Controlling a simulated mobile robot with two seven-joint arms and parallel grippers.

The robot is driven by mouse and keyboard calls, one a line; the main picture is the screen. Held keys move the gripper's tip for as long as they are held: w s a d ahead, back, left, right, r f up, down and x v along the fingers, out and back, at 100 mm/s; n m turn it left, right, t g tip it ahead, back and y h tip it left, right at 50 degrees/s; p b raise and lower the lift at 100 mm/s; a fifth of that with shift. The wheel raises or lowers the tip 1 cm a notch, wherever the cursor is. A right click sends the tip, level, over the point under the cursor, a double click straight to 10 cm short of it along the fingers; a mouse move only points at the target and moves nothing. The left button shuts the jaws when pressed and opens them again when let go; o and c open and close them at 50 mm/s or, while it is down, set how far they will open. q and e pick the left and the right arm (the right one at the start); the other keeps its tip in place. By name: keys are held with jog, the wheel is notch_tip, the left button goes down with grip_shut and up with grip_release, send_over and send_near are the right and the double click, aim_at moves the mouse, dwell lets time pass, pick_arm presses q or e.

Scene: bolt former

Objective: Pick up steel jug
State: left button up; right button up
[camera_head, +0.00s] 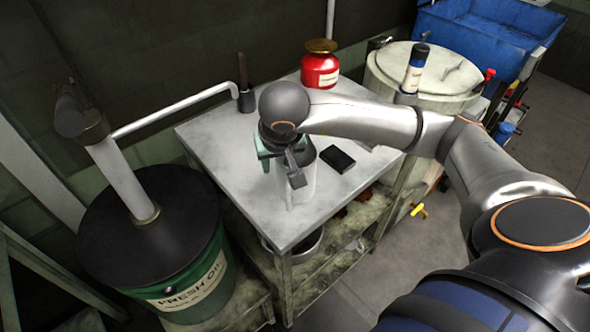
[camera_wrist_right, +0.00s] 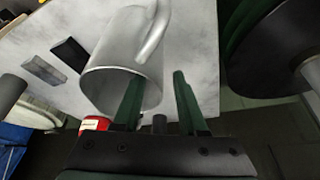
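The steel jug (camera_head: 303,186) stands on the grey metal table, partly hidden behind my right gripper (camera_head: 283,165). In the right wrist view the jug (camera_wrist_right: 110,85) is large, with its open rim towards the camera and its curved handle (camera_wrist_right: 154,38) on the upper right. My right gripper (camera_wrist_right: 158,85) has its two green fingers apart, with a gap between them. One finger overlaps the jug's rim and the other is to the right of the jug. Whether either finger touches the jug, I cannot tell. My left gripper is not in view.
The table (camera_head: 215,130) also holds a red can (camera_head: 320,72), a small black box (camera_head: 337,159) and a dark upright rod (camera_head: 244,85). A green oil drum (camera_head: 190,285) with a pump pipe stands left. A pale round drum (camera_head: 440,72) and blue bin (camera_head: 480,40) stand right.

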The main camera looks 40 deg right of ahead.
grip_shut()
dwell(1.2)
